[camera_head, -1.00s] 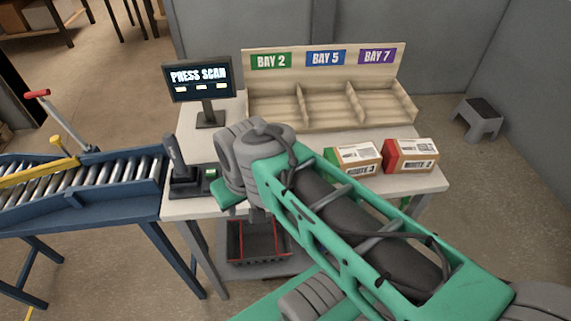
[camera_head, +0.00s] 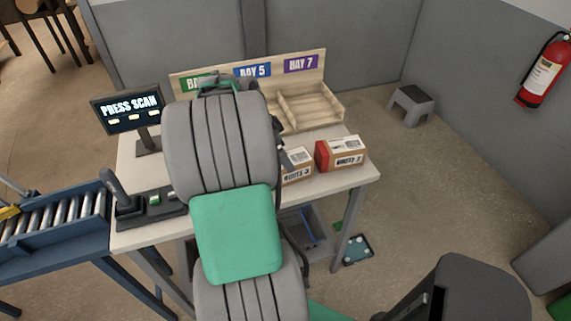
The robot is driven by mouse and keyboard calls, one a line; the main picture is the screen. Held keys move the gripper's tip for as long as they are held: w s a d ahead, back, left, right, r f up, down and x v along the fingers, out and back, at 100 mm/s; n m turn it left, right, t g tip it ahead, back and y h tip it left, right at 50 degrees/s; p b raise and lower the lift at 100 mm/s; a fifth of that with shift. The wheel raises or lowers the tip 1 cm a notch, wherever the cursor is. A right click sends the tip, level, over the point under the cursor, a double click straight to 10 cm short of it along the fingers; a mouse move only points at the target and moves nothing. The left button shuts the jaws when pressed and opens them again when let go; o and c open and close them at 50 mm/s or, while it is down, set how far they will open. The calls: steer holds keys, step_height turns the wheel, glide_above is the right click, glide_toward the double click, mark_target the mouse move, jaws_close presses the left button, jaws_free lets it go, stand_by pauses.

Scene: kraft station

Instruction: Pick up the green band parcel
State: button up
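The parcel with the green band (camera_head: 298,168) is a brown box with a white label on top, standing on the white table. My arm covers its left part, so the green band itself is hidden now. Only its right part shows, just right of my arm. A dark piece that looks like part of my gripper (camera_head: 285,154) shows at the arm's right edge, close to the parcel's left side. My fingers are hidden behind the arm, and I cannot tell whether they touch the parcel.
A red band parcel (camera_head: 341,153) stands just right of it. The wooden bay rack (camera_head: 330,101) is behind. The screen (camera_head: 127,107) and scanner (camera_head: 117,190) are left, beside the roller conveyor (camera_head: 50,218). A grey stool (camera_head: 411,104) and a fire extinguisher (camera_head: 543,70) are at right.

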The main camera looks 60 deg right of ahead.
steer(key=shift+m, duration=0.3)
steer(key=p+x, duration=0.1)
steer(key=x, duration=0.7)
steer(key=shift+s+d+p, duration=0.15)
steer(key=shift+d+p, duration=0.1)
steer(key=shift+p, duration=0.1)
steer(key=c, duration=1.8)
steer(key=shift+c, duration=0.3)
steer(key=shift+r, duration=0.15)
